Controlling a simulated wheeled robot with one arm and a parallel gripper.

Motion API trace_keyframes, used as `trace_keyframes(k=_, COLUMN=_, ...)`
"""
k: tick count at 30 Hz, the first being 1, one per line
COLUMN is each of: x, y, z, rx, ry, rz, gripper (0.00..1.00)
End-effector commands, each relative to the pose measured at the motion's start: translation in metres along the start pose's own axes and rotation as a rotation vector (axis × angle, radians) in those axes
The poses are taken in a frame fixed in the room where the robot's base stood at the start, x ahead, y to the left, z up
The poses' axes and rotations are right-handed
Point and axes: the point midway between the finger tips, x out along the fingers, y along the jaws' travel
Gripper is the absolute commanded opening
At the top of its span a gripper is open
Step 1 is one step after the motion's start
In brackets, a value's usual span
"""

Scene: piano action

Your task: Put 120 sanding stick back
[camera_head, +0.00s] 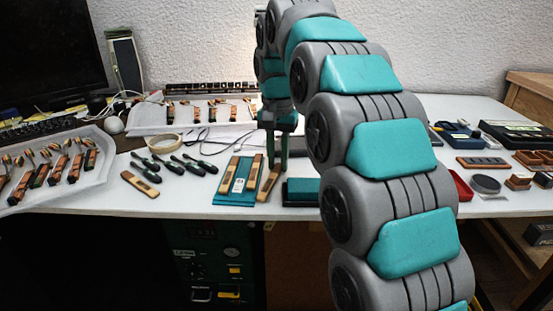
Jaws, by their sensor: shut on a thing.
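My gripper (278,163) points down over the front middle of the workbench, its fingers close together. It is shut on a narrow wooden sanding stick (267,187), which slants just right of a teal holder (228,198). Whether this stick touches the bench or the holder is unclear. Several similar sticks lie side by side on the holder, among them a wooden one (254,175) and one with a pale label (239,184). Another wooden stick (139,184) lies apart at the left, near the front edge. The grit numbers are too small to read.
Dark-handled tools (172,164) lie left of the holder. A dark block with a teal top (301,190) stands close to the gripper's right. Trays of piano action parts (98,178) lie at the left and back. My arm hides part of the bench's right side.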

Motion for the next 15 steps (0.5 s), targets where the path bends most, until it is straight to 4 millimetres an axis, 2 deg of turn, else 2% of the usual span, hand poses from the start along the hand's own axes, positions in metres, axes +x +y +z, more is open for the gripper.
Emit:
trace_keyframes(k=4, x=0.0002, y=0.0, z=0.0001, rx=0.0, ry=0.0, rz=0.0, gripper=0.0)
trace_keyframes(k=5, x=0.0002, y=0.0, z=0.0002, rx=0.0, ry=0.0, rz=0.0, gripper=0.26)
trace_keyframes(k=13, x=0.0001, y=0.0, z=0.0003, rx=0.0, ry=0.0, rz=0.0, gripper=0.56)
trace_keyframes(k=15, x=0.0001, y=-0.0001, z=0.0003, rx=0.0, ry=0.0, rz=0.0, gripper=0.58)
